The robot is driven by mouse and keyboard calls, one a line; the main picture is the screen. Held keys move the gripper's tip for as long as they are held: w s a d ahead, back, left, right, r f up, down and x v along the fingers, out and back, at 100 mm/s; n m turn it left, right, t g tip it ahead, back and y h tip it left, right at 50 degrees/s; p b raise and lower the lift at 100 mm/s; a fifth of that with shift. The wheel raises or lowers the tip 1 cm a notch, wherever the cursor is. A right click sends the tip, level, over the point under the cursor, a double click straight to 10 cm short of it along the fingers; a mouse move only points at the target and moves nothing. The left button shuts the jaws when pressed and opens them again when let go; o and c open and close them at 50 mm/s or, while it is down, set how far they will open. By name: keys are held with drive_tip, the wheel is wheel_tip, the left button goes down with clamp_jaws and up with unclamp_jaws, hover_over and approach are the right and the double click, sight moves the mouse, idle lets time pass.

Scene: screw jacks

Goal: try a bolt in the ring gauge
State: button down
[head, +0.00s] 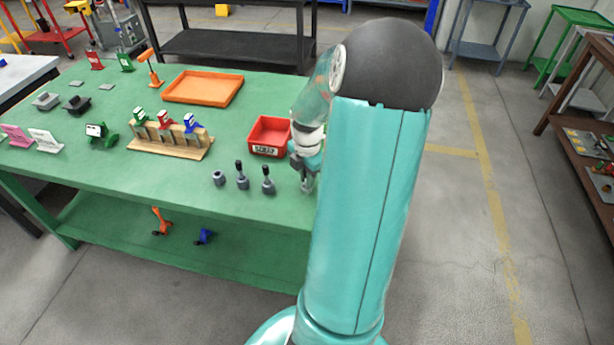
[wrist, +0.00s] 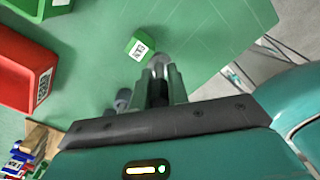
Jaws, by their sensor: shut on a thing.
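My gripper (head: 307,183) is low over the near right part of the green table, right of the bolts. In the wrist view my gripper (wrist: 161,75) is shut on a dark piece that looks like a bolt (wrist: 157,92), mostly hidden between the fingers. A grey round piece (wrist: 160,59), perhaps the ring gauge, shows just beyond the fingertips; I cannot tell whether they touch. A small green labelled block (wrist: 142,48) stands beside it. Two dark-topped bolts (head: 241,176) (head: 267,181) stand upright in grey bases, with an open grey cylinder (head: 218,178) to their left.
A red labelled bin (head: 270,136) stands behind the bolts; a green bin (wrist: 40,8) shows in the wrist view. A wooden rack (head: 170,143) with coloured jacks and an orange tray (head: 203,88) are farther left. The table's right edge is close.

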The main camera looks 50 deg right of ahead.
drive_tip(key=shift+r, duration=3.25)
drive_tip(key=shift+w, duration=0.1)
